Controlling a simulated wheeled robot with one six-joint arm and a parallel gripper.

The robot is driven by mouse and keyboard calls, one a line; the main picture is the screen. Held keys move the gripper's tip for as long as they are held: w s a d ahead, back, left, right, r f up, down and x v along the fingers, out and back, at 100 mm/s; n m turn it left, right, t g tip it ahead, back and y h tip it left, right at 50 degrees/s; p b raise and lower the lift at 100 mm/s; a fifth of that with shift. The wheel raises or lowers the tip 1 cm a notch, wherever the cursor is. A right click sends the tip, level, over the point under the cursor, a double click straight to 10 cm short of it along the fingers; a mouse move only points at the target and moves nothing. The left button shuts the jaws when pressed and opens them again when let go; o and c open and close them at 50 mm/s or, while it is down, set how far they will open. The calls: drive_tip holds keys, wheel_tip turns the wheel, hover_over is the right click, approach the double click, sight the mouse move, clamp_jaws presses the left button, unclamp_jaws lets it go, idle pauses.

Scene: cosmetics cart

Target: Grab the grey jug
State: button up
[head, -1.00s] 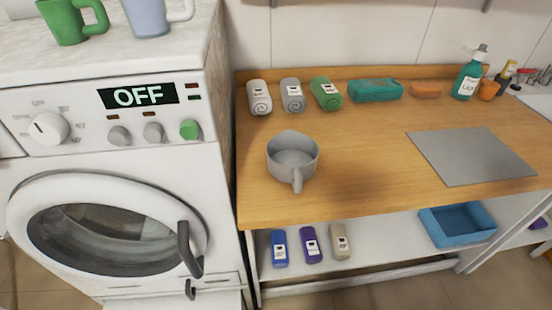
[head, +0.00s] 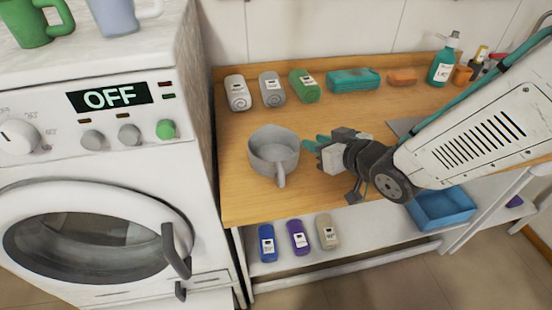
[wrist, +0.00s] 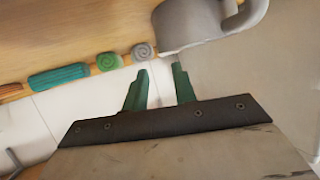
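The grey jug (head: 273,152) stands upright on the wooden counter, with its handle pointing toward the front edge. My gripper (head: 311,144) is just right of the jug in the head view, its green fingers pointing at the jug's side. In the wrist view the two fingers of my gripper (wrist: 158,84) are spread apart with nothing between them. The jug (wrist: 192,22) shows at the top right of that view, cut off by the frame edge, beyond the fingertips. I cannot tell if a finger touches it.
Rolled towels (head: 271,90), a teal pack (head: 353,80), an orange bar (head: 402,77) and a teal bottle (head: 443,62) line the counter's back. A washing machine (head: 90,160) stands left.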

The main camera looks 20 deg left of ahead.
sight(296, 136)
drive_tip(key=x, duration=0.7)
drive_tip(key=shift+w+a, duration=0.15)
drive_tip(key=shift+c, duration=0.4)
clamp_jaws()
